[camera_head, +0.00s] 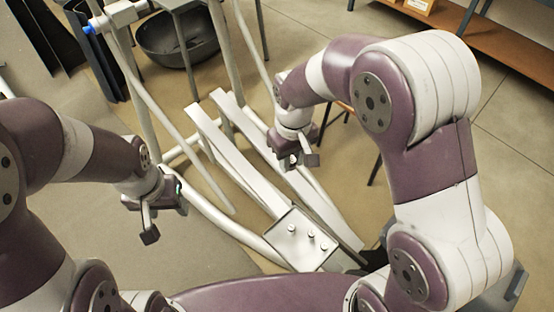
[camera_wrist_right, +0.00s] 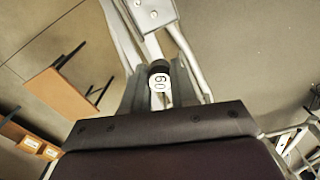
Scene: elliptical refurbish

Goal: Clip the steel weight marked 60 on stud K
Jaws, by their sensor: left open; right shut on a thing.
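My right gripper (camera_head: 308,157) hangs above the elliptical's white rails, up and beyond the stud plate in the head view. In the right wrist view its fingers (camera_wrist_right: 158,92) are shut on the steel weight (camera_wrist_right: 159,83), a small round piece with a white face marked 60. The weight cannot be made out in the head view. The pale stud plate (camera_head: 296,250) carries small upright studs (camera_head: 311,234); no letters are legible, so I cannot tell which is K. The plate also shows in the right wrist view (camera_wrist_right: 152,12), apart from the weight. My left gripper (camera_head: 149,225) is open and empty, left of the rails.
The elliptical's white rails (camera_head: 247,171) and upright tubes (camera_head: 133,75) fill the middle. A dark bowl (camera_head: 172,45) stands behind them. A brown shelf (camera_head: 500,38) is at the back right. A wooden-topped stool (camera_wrist_right: 55,95) shows in the wrist view. Floor is open at lower left.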

